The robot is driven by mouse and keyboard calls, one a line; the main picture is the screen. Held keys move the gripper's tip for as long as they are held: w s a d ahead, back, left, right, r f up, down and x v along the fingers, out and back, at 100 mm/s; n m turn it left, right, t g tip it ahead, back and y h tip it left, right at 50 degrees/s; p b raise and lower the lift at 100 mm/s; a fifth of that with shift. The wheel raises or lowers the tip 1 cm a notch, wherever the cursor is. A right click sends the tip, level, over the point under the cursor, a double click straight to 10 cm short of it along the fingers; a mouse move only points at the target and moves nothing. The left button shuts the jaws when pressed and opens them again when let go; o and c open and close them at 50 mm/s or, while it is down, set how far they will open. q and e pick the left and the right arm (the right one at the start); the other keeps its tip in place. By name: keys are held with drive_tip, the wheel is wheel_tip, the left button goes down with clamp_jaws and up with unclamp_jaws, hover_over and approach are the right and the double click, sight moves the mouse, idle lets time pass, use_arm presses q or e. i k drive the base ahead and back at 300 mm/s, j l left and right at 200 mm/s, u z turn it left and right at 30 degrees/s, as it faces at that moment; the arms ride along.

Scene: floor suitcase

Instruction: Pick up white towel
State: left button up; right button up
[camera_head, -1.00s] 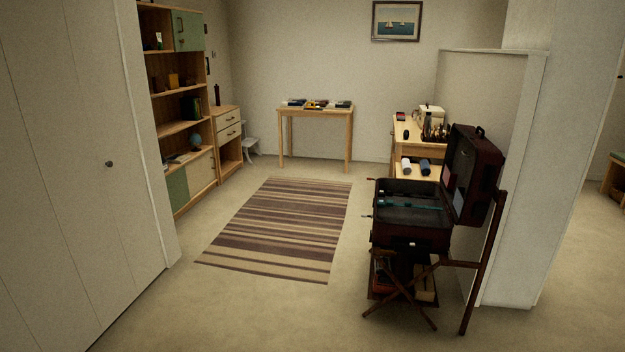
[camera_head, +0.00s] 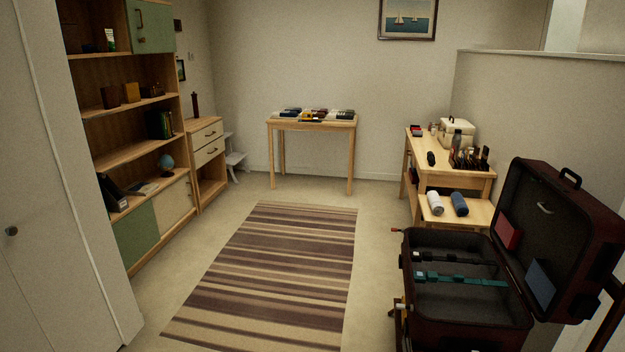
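A white rolled towel (camera_head: 434,203) lies on the low shelf of the wooden bench at the right side of the room. A dark blue rolled towel (camera_head: 459,204) lies just to its right, close beside it. Neither of my grippers shows in the head view, so nothing is seen touching the towel.
An open dark suitcase (camera_head: 465,330) stands in front of the towels at the lower right, its lid (camera_head: 560,230) raised. A striped rug (camera_head: 270,270) covers the middle floor. A bookshelf (camera_head: 150,150) lines the left, and a small table (camera_head: 312,122) stands at the back wall.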

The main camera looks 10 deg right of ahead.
sight(436, 203)
drive_tip(key=i+z, duration=0.25)
drive_tip(key=i, duration=0.25)
drive_tip(key=i+j+z, duration=0.2)
drive_tip(key=i, duration=0.25)
drive_tip(key=i+j+z, duration=0.25)
drive_tip(key=i, duration=0.25)
drive_tip(key=i+j+z, duration=0.25)
drive_tip(key=i+j, duration=0.1)
drive_tip(key=i, duration=0.1)
